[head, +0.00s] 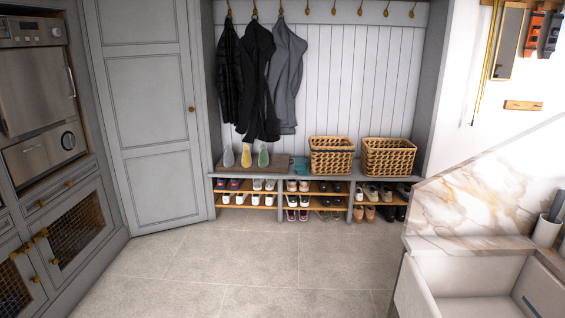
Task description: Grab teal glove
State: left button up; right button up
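A small teal item (300,165), which looks like the teal glove, lies on the boot bench (291,178) at the far wall. It sits just left of the left wicker basket (331,156). It is too small to make out its exact shape. Three upright pieces stand further left on a dark mat (234,168): a pale grey one (228,157), a yellow one (246,155) and a green one (263,156). Neither of my grippers is in view.
A second wicker basket (388,157) stands on the bench's right. Shoes fill the shelves below, and dark coats (258,80) hang above. The tiled floor (230,270) is clear up to the bench. A sink (480,290) is at front right, ovens (35,90) at left.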

aim_at(301, 164)
jog(key=i+j, duration=0.2)
jog(key=i, duration=0.15)
jog(key=i+j+u, duration=0.15)
jog(key=i, duration=0.2)
jog(key=i+j, duration=0.2)
jog(key=i, duration=0.85)
jog(key=i+j+z, duration=0.1)
jog(key=i, duration=0.65)
jog(key=i+z, duration=0.2)
jog(key=i, duration=0.5)
jog(key=i+j+z, duration=0.2)
jog(key=i, duration=0.55)
jog(key=i+l, duration=0.15)
jog(key=i, duration=0.25)
jog(key=i+l+u, duration=0.1)
jog(key=i, duration=0.3)
jog(key=i+l, duration=0.25)
jog(key=i+l+u, duration=0.35)
jog(key=i+l, duration=0.4)
jog(key=i, duration=0.1)
